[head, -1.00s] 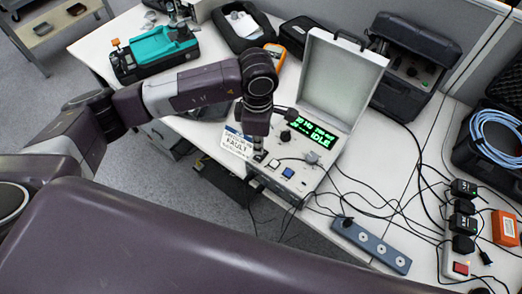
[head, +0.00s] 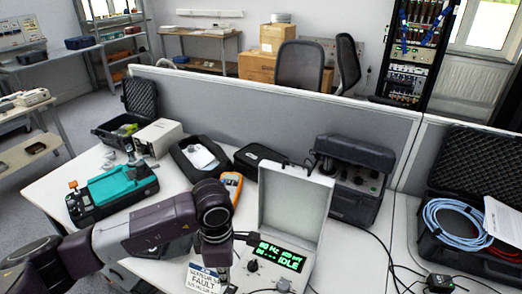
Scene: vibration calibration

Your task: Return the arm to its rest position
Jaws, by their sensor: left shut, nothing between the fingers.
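My left arm (head: 160,225) comes in from the lower left and reaches over the desk. Its left gripper (head: 227,286) points down at the front left of an open calibrator case, at the picture's bottom edge. The gripper is shut and empty; its tips are hard to make out. The calibrator (head: 291,205) has its pale lid raised, and its green display (head: 281,257) reads "IDLE" on the lower line. A black knob (head: 252,265) sits left of the display. A white tag with "FAULT" (head: 203,278) stands beside the gripper. My right gripper is not in view.
A teal and black device (head: 122,186) stands at the left of the desk. An orange meter (head: 232,186) lies behind my wrist. A black case (head: 350,178) stands right of the lid. A grey partition (head: 290,112) closes the desk's back. Cables run on the right.

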